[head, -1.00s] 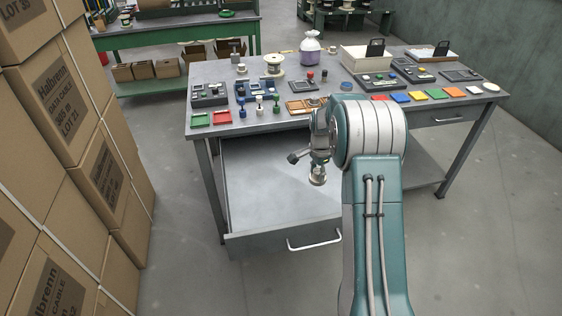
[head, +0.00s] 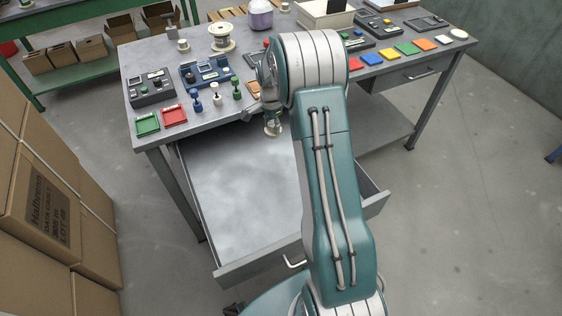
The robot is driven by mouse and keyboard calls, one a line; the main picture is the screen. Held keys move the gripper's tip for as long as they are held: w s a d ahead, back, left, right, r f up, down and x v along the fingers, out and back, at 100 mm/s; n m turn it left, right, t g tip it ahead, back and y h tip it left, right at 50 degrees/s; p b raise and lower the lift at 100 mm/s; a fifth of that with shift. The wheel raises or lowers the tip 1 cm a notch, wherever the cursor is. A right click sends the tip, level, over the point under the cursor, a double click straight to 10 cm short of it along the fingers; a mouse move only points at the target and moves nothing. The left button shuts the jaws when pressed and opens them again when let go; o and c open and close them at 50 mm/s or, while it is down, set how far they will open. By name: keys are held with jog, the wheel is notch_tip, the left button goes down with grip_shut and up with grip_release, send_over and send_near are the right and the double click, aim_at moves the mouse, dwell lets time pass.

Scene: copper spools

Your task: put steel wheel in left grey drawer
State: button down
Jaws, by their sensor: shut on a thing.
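The left grey drawer (head: 232,268) is pulled far out from under the table, and the part of its floor that shows is bare. My gripper (head: 272,128) points down near the table's front edge and appears above the far part of the open drawer. It is shut on a small metallic piece, seemingly the steel wheel (head: 272,130), which is small and partly covered by the gripper. My arm hides the right part of the drawer and some of its handle.
The grey table (head: 195,122) carries red and green trays (head: 160,119), small coloured pegs (head: 215,97), a wire spool (head: 222,38), control boxes and coloured tiles (head: 407,48). A second drawer (head: 405,77) at right is closed. Stacked cartons (head: 45,205) stand at left.

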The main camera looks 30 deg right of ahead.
jog(key=s+d+f, duration=0.1)
jog(key=s+f, duration=0.1)
jog(key=s, duration=0.1)
jog(key=s+d+f, duration=0.4)
jog(key=s+f, duration=0.1)
jog(key=shift+s+d, duration=0.15)
jog(key=shift+s, duration=0.15)
jog(key=s+f, duration=0.1)
jog(key=s+d+f, duration=0.1)
jog(key=shift+f, duration=0.3)
jog(key=shift+w+f, duration=0.25)
jog(key=shift+f, duration=1)
jog(key=shift+c, duration=1.2)
grip_release()
